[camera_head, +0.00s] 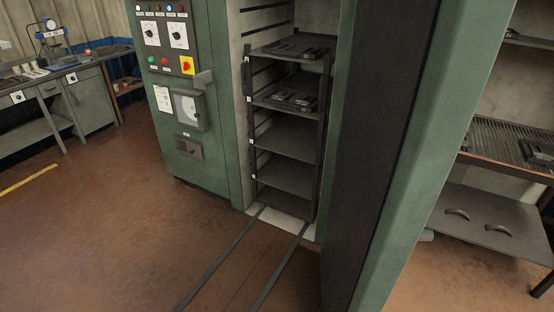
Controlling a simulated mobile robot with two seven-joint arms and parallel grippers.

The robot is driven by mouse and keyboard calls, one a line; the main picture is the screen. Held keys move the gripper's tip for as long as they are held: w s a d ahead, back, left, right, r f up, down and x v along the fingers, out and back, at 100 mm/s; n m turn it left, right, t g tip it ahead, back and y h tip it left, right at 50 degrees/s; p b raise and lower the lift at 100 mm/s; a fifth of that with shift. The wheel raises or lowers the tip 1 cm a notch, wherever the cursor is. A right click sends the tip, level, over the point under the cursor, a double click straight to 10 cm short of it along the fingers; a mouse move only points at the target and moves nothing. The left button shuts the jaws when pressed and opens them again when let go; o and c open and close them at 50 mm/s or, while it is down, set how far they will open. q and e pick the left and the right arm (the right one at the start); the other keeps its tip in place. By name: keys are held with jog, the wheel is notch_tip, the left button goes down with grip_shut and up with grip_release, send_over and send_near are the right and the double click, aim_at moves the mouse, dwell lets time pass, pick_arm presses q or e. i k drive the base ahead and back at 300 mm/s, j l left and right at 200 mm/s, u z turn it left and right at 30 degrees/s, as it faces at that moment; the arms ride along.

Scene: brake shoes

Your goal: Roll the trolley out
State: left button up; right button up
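The trolley (287,136) is a dark metal rack with several shelves. It stands upright inside the green oven cabinet (221,150). Flat dark parts lie on its upper two shelves; the lower shelves look bare. Two dark floor rails (222,262) run from the cabinet opening toward the front of the picture. The oven door (425,140) is open on the right and hides part of the opening. Neither of my grippers shows.
A workbench (62,72) with tools stands at the back left. On the right, a ribbed table (505,152) has a lower shelf (490,222) with two curved shoes. The brown floor (110,235) at the left and front is clear apart from the rails.

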aim_at(293, 178)
jog(key=i+j+z, duration=0.1)
jog(key=j, duration=0.25)
jog(key=i+j+z, duration=0.1)
jog(key=j, duration=0.25)
jog(key=i+j, duration=0.25)
jog(key=j, duration=0.15)
jog(key=i+j+z, duration=0.1)
jog(key=i+j, duration=0.2)
jog(key=i+j+z, duration=0.1)
jog(key=i+j, duration=0.15)
jog(key=j, duration=0.15)
jog(key=i+j+z, duration=0.15)
jog(key=i, duration=0.35)
jog(key=i+j+z, duration=0.15)
jog(key=i+j, duration=0.15)
jog(key=i, duration=0.15)
